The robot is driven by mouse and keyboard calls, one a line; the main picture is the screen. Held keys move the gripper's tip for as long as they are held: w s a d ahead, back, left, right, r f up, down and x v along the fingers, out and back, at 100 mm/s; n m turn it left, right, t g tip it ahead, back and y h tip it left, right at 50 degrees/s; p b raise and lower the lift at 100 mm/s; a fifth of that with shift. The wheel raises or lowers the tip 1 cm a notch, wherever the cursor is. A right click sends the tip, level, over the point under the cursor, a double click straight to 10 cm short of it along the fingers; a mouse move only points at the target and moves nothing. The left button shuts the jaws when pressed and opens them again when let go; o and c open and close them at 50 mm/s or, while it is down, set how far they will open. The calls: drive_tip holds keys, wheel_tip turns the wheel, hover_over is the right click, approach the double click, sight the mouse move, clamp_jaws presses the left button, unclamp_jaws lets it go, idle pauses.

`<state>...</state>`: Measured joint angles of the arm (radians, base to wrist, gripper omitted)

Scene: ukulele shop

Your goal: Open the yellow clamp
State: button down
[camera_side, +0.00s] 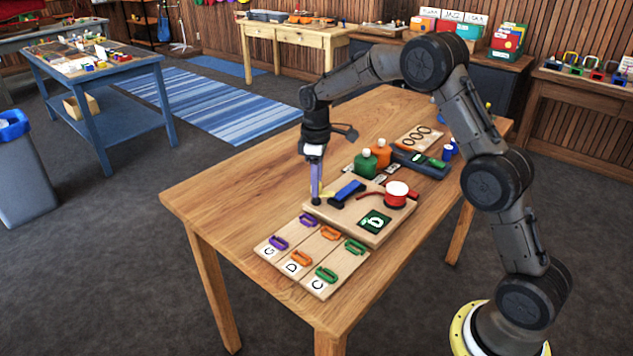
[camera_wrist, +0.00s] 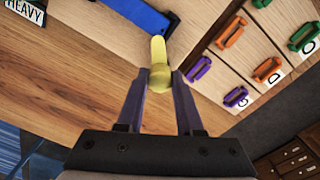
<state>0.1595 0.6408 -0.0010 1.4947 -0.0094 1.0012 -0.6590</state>
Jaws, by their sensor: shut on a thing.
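The yellow clamp part (camera_wrist: 158,55) is a short bar with a rounded knob end, beside a blue bar (camera_wrist: 138,16) with a dark end piece. My gripper (camera_wrist: 160,76) points down at the board's left edge and is shut on the knob end, one finger on each side. In the side view my gripper (camera_side: 316,199) hides part of the clamp. I cannot tell the clamp's exact angle.
Strips with purple, orange and green handles (camera_side: 326,274) lie in front. Green (camera_side: 365,165) and orange bottles stand behind. The table (camera_side: 230,190) is clear at left.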

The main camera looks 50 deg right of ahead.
drive_tip(key=shift+m, duration=0.3)
drive_tip(key=m, duration=0.7)
drive_tip(key=shift+r+m, duration=0.1)
drive_tip(key=shift+m, duration=0.3)
drive_tip(key=m, duration=0.3)
drive_tip(key=shift+m, duration=2.2)
drive_tip(key=shift+w, duration=0.1)
drive_tip(key=c, duration=0.5)
unclamp_jaws()
drive_tip(key=shift+c, duration=0.2)
